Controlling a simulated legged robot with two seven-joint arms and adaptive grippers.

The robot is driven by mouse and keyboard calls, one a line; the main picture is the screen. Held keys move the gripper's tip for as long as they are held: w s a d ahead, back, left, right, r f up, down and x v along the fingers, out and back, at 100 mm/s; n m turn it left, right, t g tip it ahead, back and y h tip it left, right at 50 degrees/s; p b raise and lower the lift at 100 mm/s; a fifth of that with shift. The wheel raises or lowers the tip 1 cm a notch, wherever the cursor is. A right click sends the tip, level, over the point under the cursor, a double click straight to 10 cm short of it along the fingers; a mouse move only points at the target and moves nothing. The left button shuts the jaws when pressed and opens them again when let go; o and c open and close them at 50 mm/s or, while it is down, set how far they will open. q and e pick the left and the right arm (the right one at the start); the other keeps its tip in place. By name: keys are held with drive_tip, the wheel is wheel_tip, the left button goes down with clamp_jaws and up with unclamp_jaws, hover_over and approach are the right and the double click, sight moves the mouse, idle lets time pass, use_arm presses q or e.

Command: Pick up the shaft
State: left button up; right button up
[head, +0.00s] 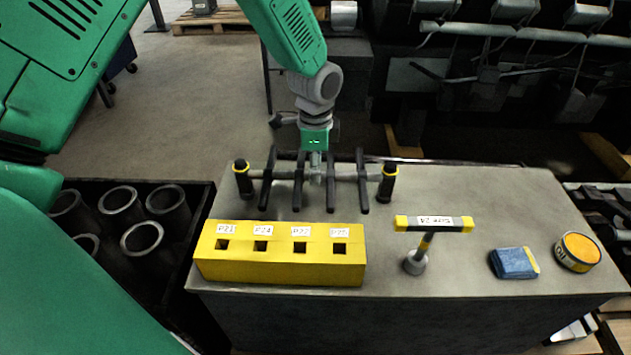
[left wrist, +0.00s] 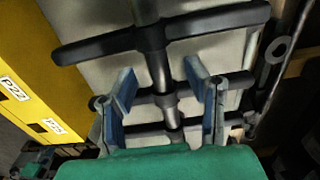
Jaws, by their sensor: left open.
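The shaft (head: 344,175) is a grey bar with several black rocker arms across it. It lies level between two black posts with yellow rings on the grey bench. In the left wrist view the shaft (left wrist: 157,65) runs between my fingers, with black cross arms above and below. My left gripper (head: 316,168) reaches down from behind over the middle of the shaft. In the left wrist view my left gripper (left wrist: 160,75) is open, one finger on each side of the shaft, with gaps visible. Its fingertips are small in the head view. My right gripper is not in view.
A yellow block (head: 280,272) with labelled square holes stands in front of the shaft. A T-handled yellow-and-black tool (head: 427,240), a blue cloth (head: 514,263) and a round yellow tin (head: 578,251) are to the right. A dark crate (head: 196,215) of cylinder liners is at left.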

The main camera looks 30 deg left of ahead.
use_arm(q)
wheel_tip(320, 180, down, 3)
drive_tip(key=shift+f+b, duration=0.15)
drive_tip(key=shift+b, duration=0.2)
drive_tip(key=shift+c, duration=0.4)
clamp_jaws()
drive_tip(key=shift+r, duration=0.25)
